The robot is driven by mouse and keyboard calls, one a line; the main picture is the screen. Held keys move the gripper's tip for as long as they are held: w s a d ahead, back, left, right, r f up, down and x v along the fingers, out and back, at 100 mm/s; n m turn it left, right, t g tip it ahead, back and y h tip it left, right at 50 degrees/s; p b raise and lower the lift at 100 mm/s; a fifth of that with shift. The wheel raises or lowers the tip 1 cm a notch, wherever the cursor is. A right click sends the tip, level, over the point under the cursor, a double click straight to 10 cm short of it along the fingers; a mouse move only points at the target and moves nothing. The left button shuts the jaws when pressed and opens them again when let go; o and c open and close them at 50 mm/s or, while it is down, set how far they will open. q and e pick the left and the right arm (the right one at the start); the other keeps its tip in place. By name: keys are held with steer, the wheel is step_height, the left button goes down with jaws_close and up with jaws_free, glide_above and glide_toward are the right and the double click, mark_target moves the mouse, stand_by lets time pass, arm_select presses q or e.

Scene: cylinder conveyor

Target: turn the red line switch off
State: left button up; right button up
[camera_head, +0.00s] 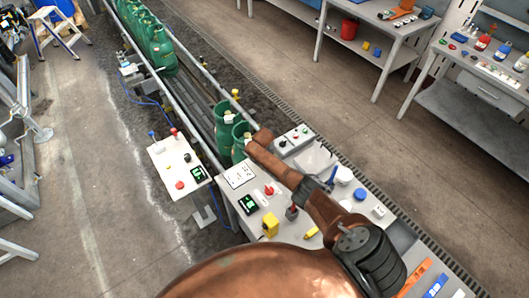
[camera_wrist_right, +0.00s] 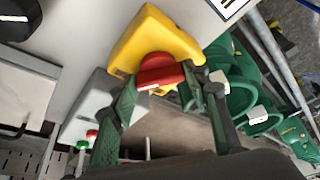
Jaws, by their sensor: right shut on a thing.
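The red line switch is a red rotary handle (camera_wrist_right: 160,76) on a yellow housing (camera_wrist_right: 152,38) in the right wrist view. The handle lies roughly crosswise in that picture. My right gripper (camera_wrist_right: 172,84) has one dark green finger on each side of the handle and is shut on it. My left gripper is in neither view.
Green cylinders (camera_head: 162,50) stand on the conveyor. A grey button box (camera_head: 295,138) is close to my right wrist. The bench carries a red knob (camera_head: 269,190), a yellow box (camera_head: 270,225) and small loose items. A white panel (camera_head: 177,163) stands left.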

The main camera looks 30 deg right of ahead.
steer(key=shift+w+m+h, duration=0.1)
steer(key=shift+m+h, duration=0.3)
steer(key=shift+m, duration=0.5)
steer(key=o, duration=1.1)
steer(key=shift+o, duration=0.3)
steer(key=v, duration=1.2)
steer(key=shift+w, duration=0.2)
